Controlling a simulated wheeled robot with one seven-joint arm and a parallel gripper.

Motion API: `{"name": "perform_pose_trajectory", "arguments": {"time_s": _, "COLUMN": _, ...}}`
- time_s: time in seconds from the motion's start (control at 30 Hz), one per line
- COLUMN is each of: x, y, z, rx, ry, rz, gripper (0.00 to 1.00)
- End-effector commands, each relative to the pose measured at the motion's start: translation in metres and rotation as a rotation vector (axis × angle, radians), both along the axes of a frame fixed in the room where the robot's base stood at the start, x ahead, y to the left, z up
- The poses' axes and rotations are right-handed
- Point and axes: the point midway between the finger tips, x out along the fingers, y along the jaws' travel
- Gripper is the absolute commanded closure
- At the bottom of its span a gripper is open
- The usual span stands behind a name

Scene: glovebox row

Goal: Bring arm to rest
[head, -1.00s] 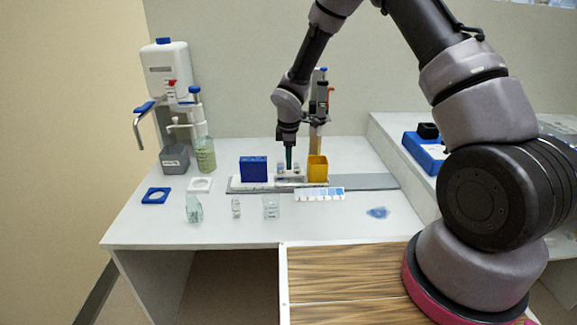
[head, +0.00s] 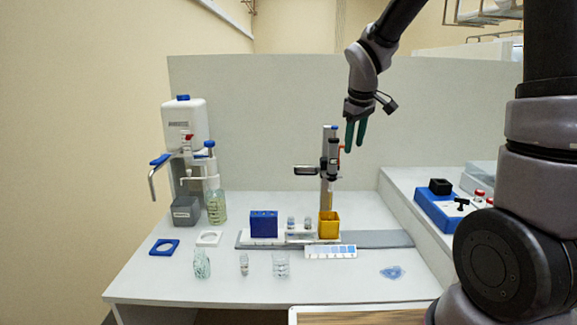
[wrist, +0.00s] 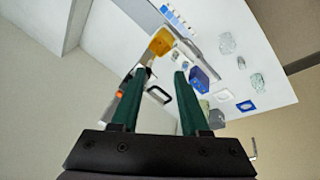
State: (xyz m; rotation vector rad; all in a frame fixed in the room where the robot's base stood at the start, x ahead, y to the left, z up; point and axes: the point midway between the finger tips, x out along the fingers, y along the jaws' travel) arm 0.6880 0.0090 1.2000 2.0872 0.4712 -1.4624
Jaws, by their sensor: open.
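My gripper (head: 356,134) hangs in the air high above the bench, in front of the back panel. Its two green fingers point down, apart, with nothing between them. In the wrist view my gripper (wrist: 158,88) also shows open and empty, with the bench beyond the fingertips. In the head view it is above and a little right of the upright post device (head: 331,165) and touches nothing.
On the grey rail (head: 375,239) stand a blue box (head: 263,223), small vials (head: 292,224) and a yellow cup (head: 329,226). Glassware (head: 281,264) stands in front. A dispenser (head: 184,130) is at left, a blue device (head: 436,207) at right. The air around the gripper is clear.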

Motion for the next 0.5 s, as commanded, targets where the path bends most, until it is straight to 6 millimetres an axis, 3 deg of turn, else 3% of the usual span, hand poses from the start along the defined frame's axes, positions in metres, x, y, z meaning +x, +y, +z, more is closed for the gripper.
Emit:
{"name": "perform_pose_trajectory", "arguments": {"time_s": 0.03, "x": -0.016, "y": -0.012, "z": 0.022, "rx": 0.036, "ry": -0.025, "rz": -0.078, "gripper": 0.55}}
{"name": "perform_pose_trajectory", "arguments": {"time_s": 0.2, "x": -0.071, "y": -0.041, "z": 0.071, "rx": 0.177, "ry": -0.077, "rz": -0.33, "gripper": 0.55}}
{"name": "perform_pose_trajectory", "arguments": {"time_s": 0.5, "x": -0.172, "y": -0.066, "z": 0.118, "rx": 0.48, "ry": -0.145, "rz": -0.707, "gripper": 0.55}}
